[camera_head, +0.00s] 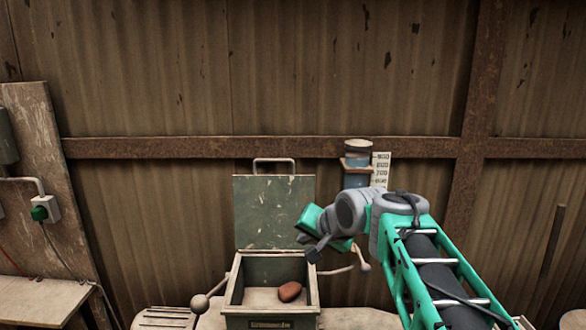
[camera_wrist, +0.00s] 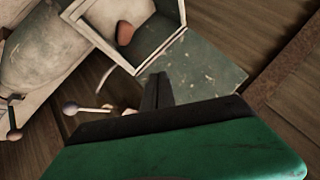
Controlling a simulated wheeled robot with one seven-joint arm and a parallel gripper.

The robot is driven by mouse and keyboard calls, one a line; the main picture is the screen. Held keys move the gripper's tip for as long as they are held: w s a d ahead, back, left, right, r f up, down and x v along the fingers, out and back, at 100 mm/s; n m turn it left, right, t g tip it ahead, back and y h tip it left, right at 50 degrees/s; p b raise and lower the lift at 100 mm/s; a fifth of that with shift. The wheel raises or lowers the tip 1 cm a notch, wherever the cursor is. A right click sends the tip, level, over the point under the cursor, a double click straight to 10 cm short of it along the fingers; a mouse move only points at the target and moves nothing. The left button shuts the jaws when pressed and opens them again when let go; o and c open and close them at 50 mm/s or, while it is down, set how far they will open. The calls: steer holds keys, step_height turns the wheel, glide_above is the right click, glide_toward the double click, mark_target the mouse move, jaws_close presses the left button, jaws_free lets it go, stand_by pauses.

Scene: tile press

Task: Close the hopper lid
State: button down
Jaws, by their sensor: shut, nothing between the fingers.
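The hopper (camera_head: 270,303) is an open green box with worn pale inner walls. A reddish-brown lump (camera_head: 290,291) lies inside it. Its green lid (camera_head: 273,212) stands upright at the back edge, with a metal handle (camera_head: 273,161) on top. In the wrist view the hopper (camera_wrist: 160,42) is at the top, with the lump (camera_wrist: 125,33) inside and the lid (camera_wrist: 200,68) running to the right. My gripper (camera_head: 313,256) is at the right of the lid in the head view, fingers together and empty. In the wrist view my fingers (camera_wrist: 157,82) overlap the lid; contact cannot be told.
A crank with ball-ended arms (camera_head: 200,303) shows beside the hopper. A blue container (camera_head: 357,165) and a marked white scale (camera_head: 381,169) are behind my arm. A corrugated wall with a rusty beam (camera_head: 200,147) closes the back. A wooden bench (camera_head: 40,300) is at left.

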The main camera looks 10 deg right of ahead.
steer(key=w+d+r+m+t+y+b, duration=0.1)
steer(key=w+d+r+m+t+y, duration=0.25)
steer(key=w+d+r, duration=0.35)
steer(key=w+d+r+m+t+y, duration=0.2)
steer(key=w+d+r+m, duration=0.25)
steer(key=w, duration=0.35)
steer(key=shift+n, duration=0.3)
steer(key=shift+w+a+f+p, duration=0.15)
steer(key=shift+w+a+p, duration=0.45)
steer(key=shift+w+a, duration=0.55)
steer(key=shift+w+a+f+p, duration=0.15)
steer(key=shift+w+a+p, duration=0.55)
steer(key=shift+a, duration=0.7)
steer(key=shift+w+a+f+p, duration=0.15)
steer(key=shift+w+a+p, duration=0.3)
steer(key=shift+w+a, duration=0.75)
steer(key=shift+s, duration=0.1)
steer(key=shift+f+b, duration=0.1)
steer(key=shift+b, duration=0.2)
